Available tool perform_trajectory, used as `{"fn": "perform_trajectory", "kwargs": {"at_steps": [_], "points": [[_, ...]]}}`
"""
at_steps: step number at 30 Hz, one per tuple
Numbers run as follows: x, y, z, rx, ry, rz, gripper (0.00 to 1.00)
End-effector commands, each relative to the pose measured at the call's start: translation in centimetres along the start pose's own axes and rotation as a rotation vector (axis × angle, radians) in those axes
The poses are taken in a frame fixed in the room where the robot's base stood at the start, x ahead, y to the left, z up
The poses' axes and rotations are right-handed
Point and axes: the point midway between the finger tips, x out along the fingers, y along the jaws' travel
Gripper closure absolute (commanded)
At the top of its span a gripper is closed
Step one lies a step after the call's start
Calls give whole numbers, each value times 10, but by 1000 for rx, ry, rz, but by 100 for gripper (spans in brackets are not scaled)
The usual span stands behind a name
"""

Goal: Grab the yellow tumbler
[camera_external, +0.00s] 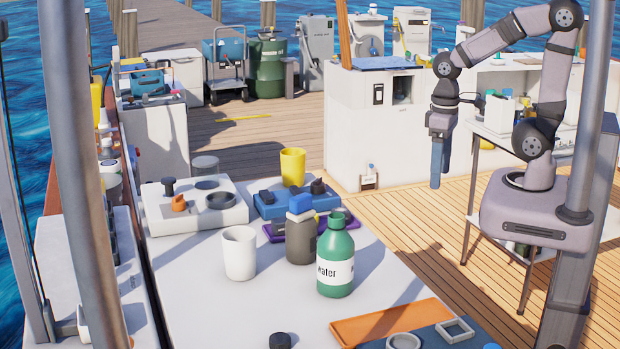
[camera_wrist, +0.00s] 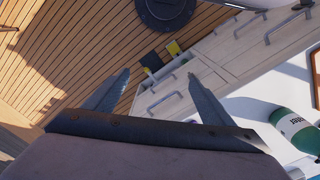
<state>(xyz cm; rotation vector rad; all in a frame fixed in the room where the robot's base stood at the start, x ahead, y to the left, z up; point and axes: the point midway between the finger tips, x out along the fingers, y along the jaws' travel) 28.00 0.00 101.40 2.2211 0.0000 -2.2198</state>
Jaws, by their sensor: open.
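The yellow tumbler (camera_external: 293,167) stands upright at the back of the white hatch top in the external view, on or just behind a blue tray-like piece (camera_external: 290,202); I cannot tell which. It does not show in the wrist view. My gripper (camera_external: 436,185) hangs to the right of the tumbler, away from the hatch top and over the wooden deck, with its fingers pointing down. In the wrist view my gripper (camera_wrist: 155,85) has its two fingers spread apart with nothing between them.
The green bottle also shows in the wrist view (camera_wrist: 297,130). An orange tray (camera_external: 392,322) lies front right.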

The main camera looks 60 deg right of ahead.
Motion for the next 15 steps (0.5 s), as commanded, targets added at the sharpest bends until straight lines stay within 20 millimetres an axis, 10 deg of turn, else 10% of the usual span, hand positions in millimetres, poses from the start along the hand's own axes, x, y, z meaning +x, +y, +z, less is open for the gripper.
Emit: {"fn": "perform_trajectory", "kwargs": {"at_steps": [15], "points": [[12,54,-138,28,358,117,23]]}}
